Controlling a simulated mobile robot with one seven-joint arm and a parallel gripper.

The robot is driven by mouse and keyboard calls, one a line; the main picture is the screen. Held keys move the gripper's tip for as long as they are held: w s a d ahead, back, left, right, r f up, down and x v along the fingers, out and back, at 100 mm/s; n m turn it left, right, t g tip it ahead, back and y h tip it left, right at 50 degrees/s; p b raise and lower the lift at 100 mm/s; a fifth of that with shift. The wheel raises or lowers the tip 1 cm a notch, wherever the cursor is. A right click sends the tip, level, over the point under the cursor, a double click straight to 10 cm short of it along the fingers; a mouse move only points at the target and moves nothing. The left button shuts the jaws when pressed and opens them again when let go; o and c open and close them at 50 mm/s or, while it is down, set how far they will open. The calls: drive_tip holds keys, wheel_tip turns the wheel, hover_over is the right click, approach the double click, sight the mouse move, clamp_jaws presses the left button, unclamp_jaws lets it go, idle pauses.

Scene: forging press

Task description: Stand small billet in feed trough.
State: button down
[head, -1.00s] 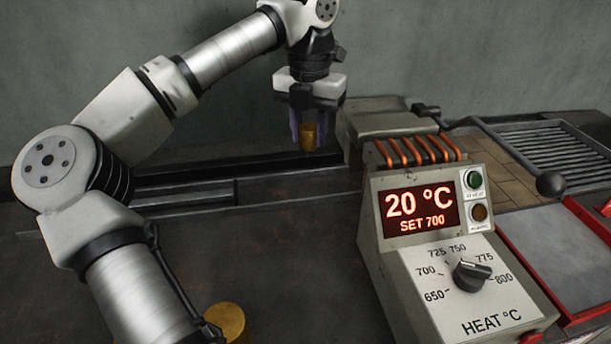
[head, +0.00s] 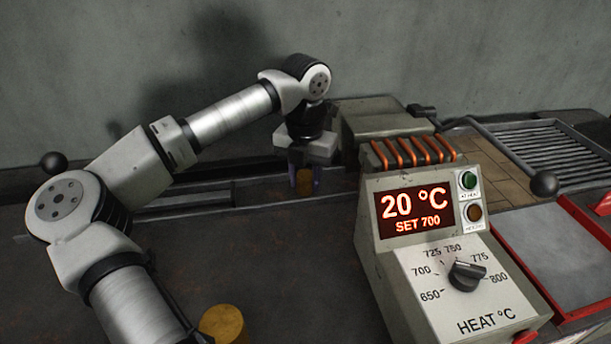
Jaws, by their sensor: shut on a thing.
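My gripper (head: 304,180) points down just left of the heater and is shut on the small billet (head: 304,184), a short brass-coloured cylinder. The billet looks upright between the fingers. The feed trough (head: 185,201) is a long dark channel running along the back of the bench to the heater's left side. The billet is low at the trough's right end; I cannot tell if it touches the trough floor.
The heater's control box (head: 452,240) reads 20 °C, set 700, with orange coils (head: 413,152) behind it. A wider brass-coloured billet (head: 222,323) stands on the bench at the front, partly behind my arm. A red-edged plate (head: 565,255) and slatted rack (head: 550,148) lie right.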

sight(305, 173)
drive_tip(key=shift+f, duration=0.2)
drive_tip(key=c, duration=1)
unclamp_jaws()
drive_tip(key=shift+r, duration=0.15)
wheel_tip(305, 173, up, 12)
drive_tip(key=shift+r, duration=0.1)
